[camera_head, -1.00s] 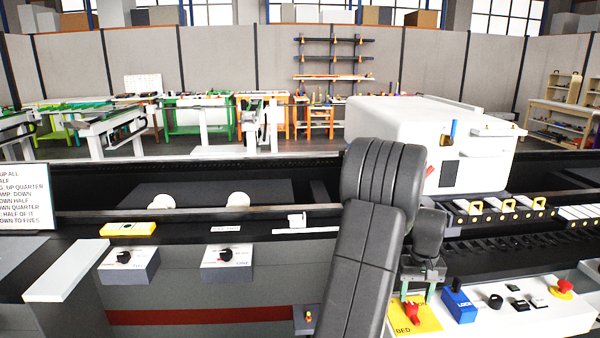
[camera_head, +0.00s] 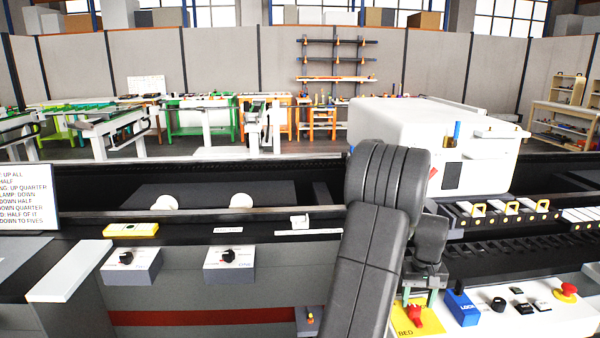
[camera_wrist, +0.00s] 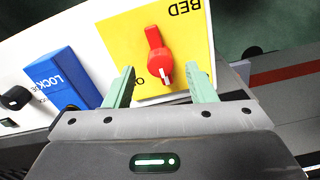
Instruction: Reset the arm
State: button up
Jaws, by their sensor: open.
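A blue LOCK block (camera_head: 461,307) stands right of the plate, with small buttons and a red stop button (camera_head: 566,290) further right. Two dial boxes (camera_head: 131,265) and (camera_head: 230,262) sit at left. A large white housing (camera_head: 400,130) stands behind my arm.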

notch_tip(320, 180, up, 11)
notch_tip(320, 180, down, 14)
jog(key=shift+s+r, duration=0.1)
jog(key=shift+r, duration=0.05)
jog(key=shift+r+m, duration=0.1)
jog(key=shift+m, duration=1)
jog(key=m, duration=0.7)
jog(key=m+p, duration=0.1)
jog(key=m, duration=0.3)
jog(key=shift+a+m, duration=0.1)
jog(key=shift+m, duration=2.3)
jog(key=shift+r, duration=0.1)
